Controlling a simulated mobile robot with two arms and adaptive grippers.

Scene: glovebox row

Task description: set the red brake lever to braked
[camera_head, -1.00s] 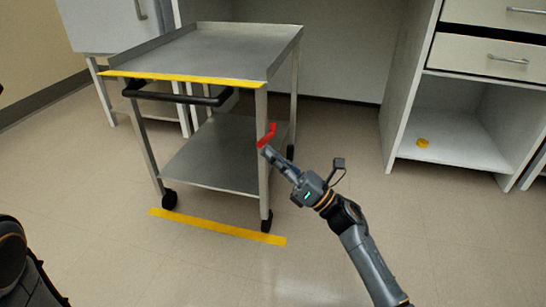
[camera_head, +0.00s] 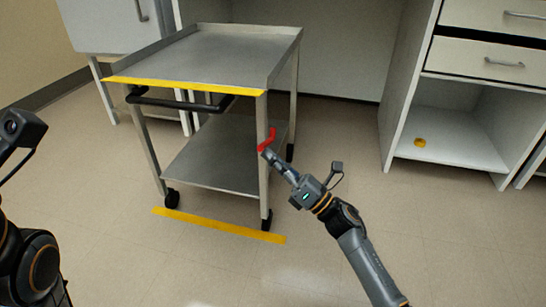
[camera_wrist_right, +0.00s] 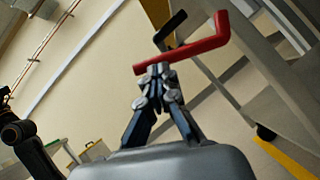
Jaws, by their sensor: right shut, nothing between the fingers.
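The red brake lever (camera_head: 267,140) is on the near right leg of the grey metal cart (camera_head: 200,55). In the right wrist view the lever (camera_wrist_right: 185,52) is a bent red bar running across just beyond my fingertips. My right gripper (camera_head: 266,152) is shut and empty, with its tips right at the lever's lower end. The tips also show in the right wrist view (camera_wrist_right: 158,72), close under the bar; I cannot tell whether they touch it. My left arm shows at the left edge of the head view, but its fingers are not visible.
A black handle (camera_head: 180,101) runs along the cart's front under a yellow edge strip. A yellow floor strip (camera_head: 218,226) lies by the front wheels. An open cabinet (camera_head: 450,140) with a small yellow object (camera_head: 420,142) stands at right. The floor between is clear.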

